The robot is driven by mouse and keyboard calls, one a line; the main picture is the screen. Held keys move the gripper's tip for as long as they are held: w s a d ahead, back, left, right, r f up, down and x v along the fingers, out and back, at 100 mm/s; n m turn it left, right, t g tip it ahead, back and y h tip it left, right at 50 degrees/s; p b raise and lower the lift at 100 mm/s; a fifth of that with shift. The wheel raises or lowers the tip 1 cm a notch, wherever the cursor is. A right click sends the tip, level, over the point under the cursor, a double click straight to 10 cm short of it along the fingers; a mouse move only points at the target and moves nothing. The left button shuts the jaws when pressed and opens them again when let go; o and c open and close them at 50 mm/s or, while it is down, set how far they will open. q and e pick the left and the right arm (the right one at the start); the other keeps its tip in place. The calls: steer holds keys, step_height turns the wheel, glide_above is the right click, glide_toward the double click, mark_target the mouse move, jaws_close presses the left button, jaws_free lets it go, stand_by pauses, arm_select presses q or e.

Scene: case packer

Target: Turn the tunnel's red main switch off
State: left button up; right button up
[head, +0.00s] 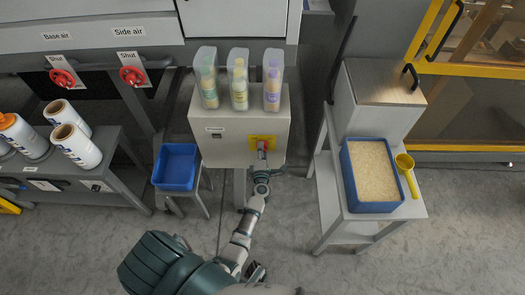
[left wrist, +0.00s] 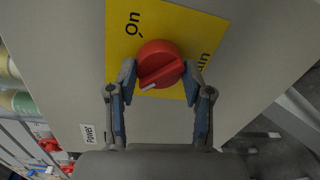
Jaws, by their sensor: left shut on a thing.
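The red main switch (left wrist: 160,60) is a round knob on a yellow plate (left wrist: 192,28) on the grey cabinet front. In the head view the knob is mostly hidden by my gripper, and the yellow plate (head: 271,139) shows around it. My left gripper (head: 262,158) reaches the cabinet from below. In the left wrist view its two fingers (left wrist: 160,74) are shut on the knob from both sides. The knob's white mark points to the lower left of the picture, away from the word "On". The lettering at the right is partly hidden. My right gripper is not in view.
The grey cabinet (head: 216,150) carries several clear bins with bottles (head: 239,80) on top. A blue bin (head: 177,167) stands to its left. A table with a blue tray of grain (head: 372,175) stands to its right. Two red valves (head: 131,75) are at the upper left.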

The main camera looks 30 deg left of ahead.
arm_select(q)
steer(key=shift+s+f, duration=0.1)
steer(key=shift+f, duration=0.15)
steer(key=o, duration=1.2)
steer(key=shift+c, duration=0.2)
steer(key=shift+a, duration=0.1)
steer(key=shift+r, duration=0.1)
steer(key=f+v, duration=0.1)
steer(key=v, duration=1.1)
steer(key=shift+r, duration=0.4)
